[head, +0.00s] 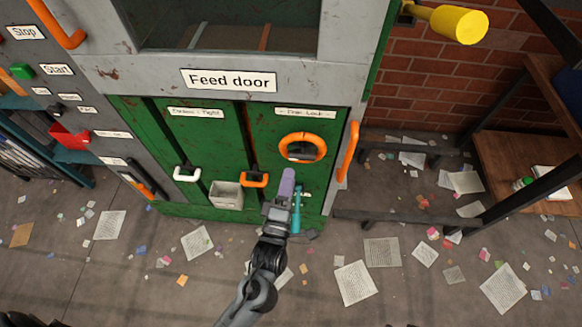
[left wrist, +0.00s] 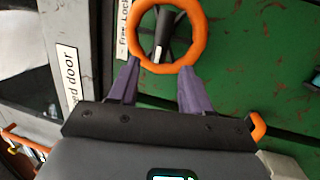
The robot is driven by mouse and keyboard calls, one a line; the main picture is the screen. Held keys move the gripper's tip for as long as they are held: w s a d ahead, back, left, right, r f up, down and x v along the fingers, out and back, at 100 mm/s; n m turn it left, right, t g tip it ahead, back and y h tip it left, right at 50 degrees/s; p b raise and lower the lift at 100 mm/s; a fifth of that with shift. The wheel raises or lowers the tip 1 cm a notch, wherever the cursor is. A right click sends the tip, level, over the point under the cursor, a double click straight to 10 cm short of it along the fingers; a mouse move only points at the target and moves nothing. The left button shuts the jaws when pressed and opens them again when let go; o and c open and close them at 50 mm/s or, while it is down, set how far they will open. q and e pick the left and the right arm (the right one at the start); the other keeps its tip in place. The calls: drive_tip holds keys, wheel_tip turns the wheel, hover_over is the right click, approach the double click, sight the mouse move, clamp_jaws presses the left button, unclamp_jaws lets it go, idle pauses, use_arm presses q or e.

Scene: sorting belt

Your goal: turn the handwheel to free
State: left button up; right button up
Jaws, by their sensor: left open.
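The handwheel is an orange ring with a dark hub, on the right green door panel in the head view (head: 302,136). It fills the top middle of the left wrist view (left wrist: 166,68). A "Free Lock" label with an arrow (head: 305,113) is above it. My left gripper (head: 288,178) is just below the wheel in the head view. In the left wrist view its two purple fingers (left wrist: 159,72) are open, apart on either side of the rim's near part. Whether they touch the rim I cannot tell. My right gripper is not in view.
An orange upright handle (head: 347,152) stands right of the wheel. An orange pull (head: 254,181), a white pull (head: 187,174) and a small grey bin (head: 227,195) are left of it. A dark railing (head: 430,216) is at right. Papers litter the floor.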

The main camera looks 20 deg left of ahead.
use_arm(q)
drive_tip(key=shift+v, duration=1.25)
